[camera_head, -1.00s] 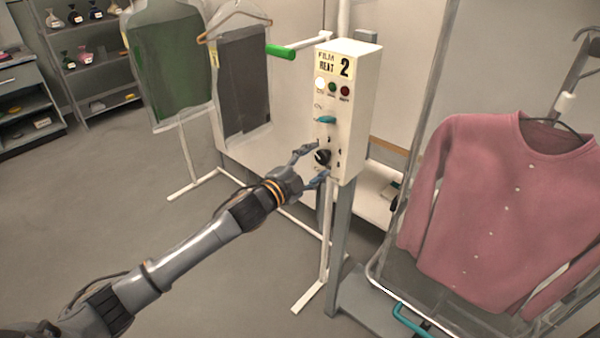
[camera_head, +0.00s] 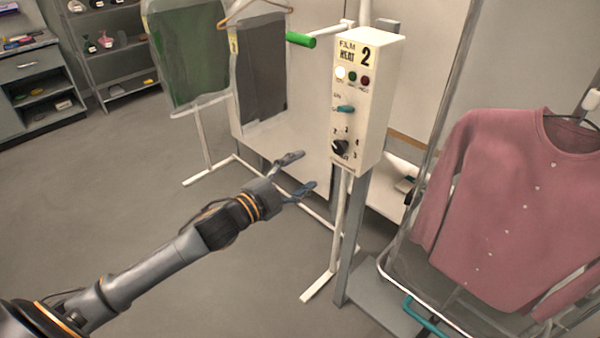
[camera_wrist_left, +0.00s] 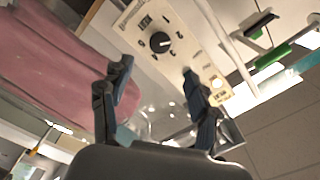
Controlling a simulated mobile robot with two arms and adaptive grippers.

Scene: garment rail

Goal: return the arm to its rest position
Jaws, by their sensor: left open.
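My left gripper (camera_head: 300,172) is open and empty in the head view, apart from the control box and to the lower left of it. The white control box (camera_head: 360,105) is labelled "FILM HEAT 2" and has a black dial (camera_head: 340,147), a teal lever and small lamps. In the left wrist view my left gripper (camera_wrist_left: 158,92) shows its two fingers spread with nothing between them. The box's dial (camera_wrist_left: 159,40) is beyond the fingertips there. My right gripper is not in view.
A pink cardigan (camera_head: 510,205) hangs at the right on a rail with a metal frame. Bagged green (camera_head: 190,55) and dark (camera_head: 262,70) garments hang behind the box. Shelves (camera_head: 105,45) stand at the back left. The floor (camera_head: 110,190) at left is clear.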

